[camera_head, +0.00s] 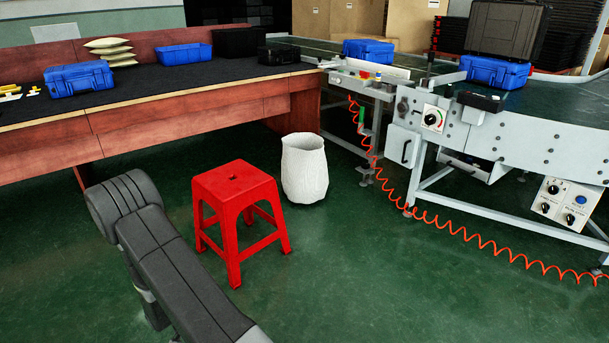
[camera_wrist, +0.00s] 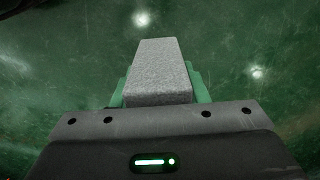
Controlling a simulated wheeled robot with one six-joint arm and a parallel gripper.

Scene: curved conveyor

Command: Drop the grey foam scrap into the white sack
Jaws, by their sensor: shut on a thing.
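A grey foam scrap (camera_wrist: 155,65), a light speckled block, shows in the wrist view between the green fingers of my gripper (camera_wrist: 158,88). My gripper is shut on it, and the green floor shows beyond. The head view shows my dark arm at the lower left, but not the gripper or the scrap. The white sack (camera_head: 304,172) stands upright and open on the floor in the head view, just right of a red stool. The inside of the sack is mostly hidden from this angle.
The red stool (camera_head: 237,205) stands between my arm and the sack. A long wooden bench (camera_head: 190,100) runs behind, with blue cases on it. A conveyor (camera_head: 530,125) stands at the right, and an orange coiled cable (camera_head: 455,232) trails across the floor. The front floor is clear.

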